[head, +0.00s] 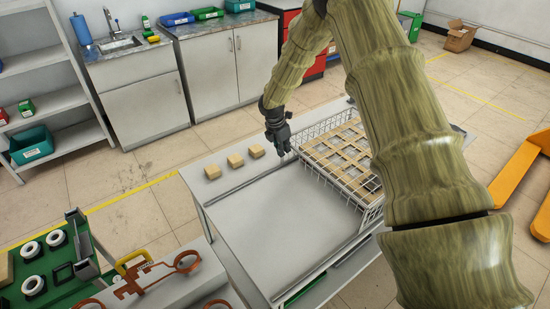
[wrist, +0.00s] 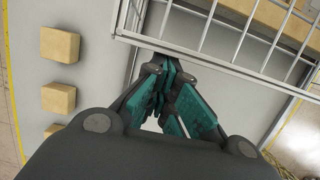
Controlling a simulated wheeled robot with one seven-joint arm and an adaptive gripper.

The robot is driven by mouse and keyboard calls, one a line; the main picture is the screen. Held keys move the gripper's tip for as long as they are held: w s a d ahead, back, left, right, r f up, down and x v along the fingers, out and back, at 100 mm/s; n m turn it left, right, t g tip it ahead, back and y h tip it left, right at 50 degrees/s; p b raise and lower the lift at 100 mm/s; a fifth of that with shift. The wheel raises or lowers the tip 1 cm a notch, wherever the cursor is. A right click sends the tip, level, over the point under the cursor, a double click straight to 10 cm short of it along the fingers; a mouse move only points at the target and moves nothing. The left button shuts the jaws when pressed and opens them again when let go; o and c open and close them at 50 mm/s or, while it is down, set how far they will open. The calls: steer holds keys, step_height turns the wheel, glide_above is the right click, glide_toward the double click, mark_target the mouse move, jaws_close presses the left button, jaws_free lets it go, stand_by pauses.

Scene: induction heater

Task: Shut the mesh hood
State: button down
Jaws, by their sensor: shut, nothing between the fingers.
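The mesh hood (head: 367,211) is a white wire cage on the grey worktable, around a light wooden slatted grid (head: 335,152). Its white frame and bars also show at the upper right of the wrist view (wrist: 235,70). My gripper (head: 283,150) is at the hood's left corner, low over the table. In the wrist view its dark fingers with teal pads (wrist: 162,72) are shut with nothing between them. The fingertips are beside or against the hood's lower rail; I cannot tell if they touch. My arm hides the hood's right side, and I cannot tell how far it is open.
Several wooden blocks (head: 235,160) lie in a row on the table's left part. The grey table surface (head: 280,225) before the hood is clear. A side bench with brown clamp-like parts (head: 155,278) stands at the lower left. An orange frame (head: 520,170) stands at right.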

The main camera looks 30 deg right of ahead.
mark_target(296, 141)
steer(key=d, duration=0.3)
steer(key=w+d, duration=0.1)
steer(key=d, duration=0.2)
steer(key=shift+w+d, duration=0.1)
steer(key=shift+d, duration=0.15)
steer(key=shift+w+r, duration=0.1)
steer(key=s+a+r+b, duration=0.1)
steer(key=a+r+b, duration=0.2)
steer(key=a+r, duration=0.3)
steer(key=shift+v, duration=1.75)
steer(key=shift+s+d+r, duration=0.1)
steer(key=shift+r, duration=0.05)
